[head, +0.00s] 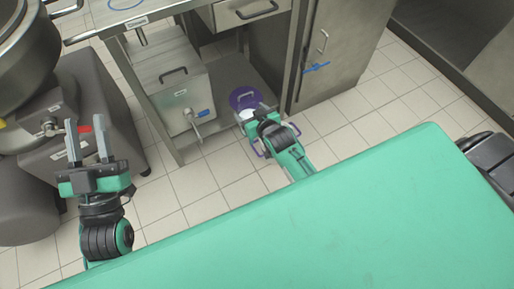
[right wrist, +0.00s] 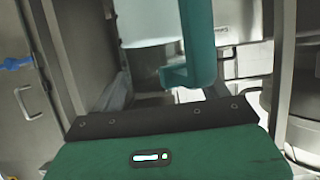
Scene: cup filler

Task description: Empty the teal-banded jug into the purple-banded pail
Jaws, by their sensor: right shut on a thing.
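My right gripper (head: 258,113) is low beside the cabinet in the head view and is shut on the jug. The jug is mostly hidden there; a small white patch (head: 246,115) shows by the fingers. A round purple thing (head: 240,96), seemingly part of the purple-banded pail, lies just behind the gripper, partly covered. The contents of both cannot be seen. My left gripper (head: 88,140) is open and empty at the left.
A steel box with a tap (head: 180,95) stands on the low shelf left of my right gripper. Table legs and a steel cabinet (head: 335,55) flank that space. A large green surface (head: 360,220) fills the front. Tiled floor (head: 190,185) is clear between my arms.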

